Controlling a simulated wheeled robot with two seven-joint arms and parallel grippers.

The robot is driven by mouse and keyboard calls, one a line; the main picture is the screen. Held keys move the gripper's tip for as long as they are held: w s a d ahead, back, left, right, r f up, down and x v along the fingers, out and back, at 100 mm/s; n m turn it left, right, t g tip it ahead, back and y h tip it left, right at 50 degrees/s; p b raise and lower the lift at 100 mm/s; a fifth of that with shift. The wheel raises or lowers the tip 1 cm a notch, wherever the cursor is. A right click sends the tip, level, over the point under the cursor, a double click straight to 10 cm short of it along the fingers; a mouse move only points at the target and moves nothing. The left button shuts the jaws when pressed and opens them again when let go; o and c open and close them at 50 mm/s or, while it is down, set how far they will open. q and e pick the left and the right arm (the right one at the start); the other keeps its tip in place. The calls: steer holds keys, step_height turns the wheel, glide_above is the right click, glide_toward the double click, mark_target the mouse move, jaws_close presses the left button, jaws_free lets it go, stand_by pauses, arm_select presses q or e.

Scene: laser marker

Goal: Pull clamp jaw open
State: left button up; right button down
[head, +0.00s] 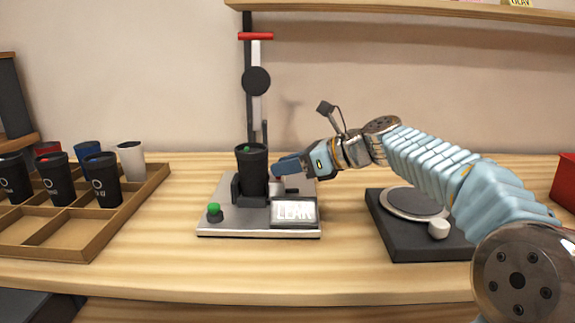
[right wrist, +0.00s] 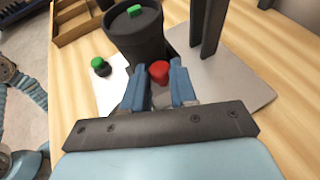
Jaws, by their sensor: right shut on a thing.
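A laser marker with a grey base (head: 240,230) stands mid-table. A black tumbler (head: 252,172) with a green spot on top stands upright on it, with a dark clamp jaw (head: 236,188) at its left side. My right gripper (head: 279,167) is at the tumbler's right. In the right wrist view, its blue fingers (right wrist: 158,88) are shut on a red knob (right wrist: 159,71) beside the tumbler (right wrist: 137,35). The clamp's right side is mostly hidden by the gripper in the head view. My left gripper is not in view.
The marker's column (head: 257,110) rises behind the tumbler. A green button (head: 214,210) and a lit display (head: 293,211) are at the base's front. A wooden tray (head: 70,238) with several cups is left; a black device with a round plate (head: 412,202) is right.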

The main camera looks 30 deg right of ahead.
steer(key=shift+s+d+r+p, duration=0.2)
steer(key=shift+d+p, duration=0.2)
steer(key=shift+p, duration=0.2)
steer(key=shift+s+d+f, duration=0.1)
steer(key=shift+s+d, duration=0.1)
steer(key=shift+d, duration=0.1)
steer(key=shift+f, duration=0.1)
steer(key=c, duration=0.9)
jaws_free()
steer(key=v, duration=1.4)
steer(key=shift+f+p, duration=0.15)
steer(key=shift+p, duration=0.25)
